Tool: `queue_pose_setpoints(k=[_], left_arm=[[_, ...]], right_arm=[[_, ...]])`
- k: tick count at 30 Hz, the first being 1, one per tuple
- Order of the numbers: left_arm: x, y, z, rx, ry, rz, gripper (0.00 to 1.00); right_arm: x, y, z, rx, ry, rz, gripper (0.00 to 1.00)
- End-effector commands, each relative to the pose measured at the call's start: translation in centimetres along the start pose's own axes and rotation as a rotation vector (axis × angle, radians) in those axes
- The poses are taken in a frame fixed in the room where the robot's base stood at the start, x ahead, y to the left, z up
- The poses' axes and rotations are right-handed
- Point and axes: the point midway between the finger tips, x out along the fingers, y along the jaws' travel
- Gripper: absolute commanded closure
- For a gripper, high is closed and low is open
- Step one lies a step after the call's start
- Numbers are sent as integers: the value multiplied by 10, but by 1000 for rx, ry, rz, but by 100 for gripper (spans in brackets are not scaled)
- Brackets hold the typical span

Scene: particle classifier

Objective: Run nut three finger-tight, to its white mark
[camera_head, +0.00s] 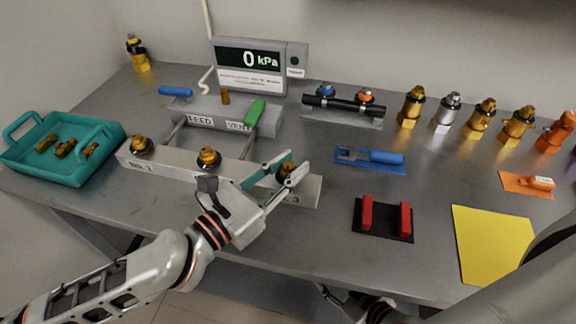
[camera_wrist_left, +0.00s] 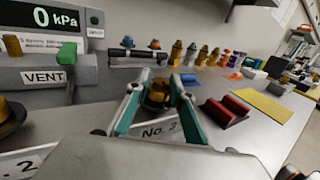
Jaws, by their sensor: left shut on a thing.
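Nut three is a brass nut (camera_head: 284,171) on the No. 3 end of the grey manifold bar (camera_head: 170,167). My left gripper (camera_head: 293,164) is shut on it, one finger on each side. In the left wrist view the nut (camera_wrist_left: 158,91) sits between the fingertips, with a dark ring around its lower part, above the "No." label. Its white mark cannot be made out. Brass nuts one (camera_head: 141,145) and two (camera_head: 208,157) stand on the same bar. Part of my right arm shows at the bottom edge; its jaws cannot be read.
Behind the bar stand the FEED/VENT block (camera_head: 200,122) with a green handle (camera_head: 254,112) and a gauge (camera_head: 262,60) reading 0 kPa. A teal tray (camera_head: 75,175) of brass fittings is at left. A red-padded holder (camera_head: 385,219) and yellow mat (camera_head: 492,246) lie right.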

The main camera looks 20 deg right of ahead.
Motion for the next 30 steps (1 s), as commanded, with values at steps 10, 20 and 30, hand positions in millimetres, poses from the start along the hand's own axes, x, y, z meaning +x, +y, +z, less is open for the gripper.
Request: queue_pose_setpoints(k=[10,20,30], left_arm=[[0,0,2,1,-3,-26,99],[0,0,2,2,-2,-25,60],[-4,1,0,1,0,-25,60]], right_arm=[[-1,-2,1,1,-2,-2,60],[-4,-5,6,8,-12,-5,60],[-2,-3,0,7,-1,-3,60]])
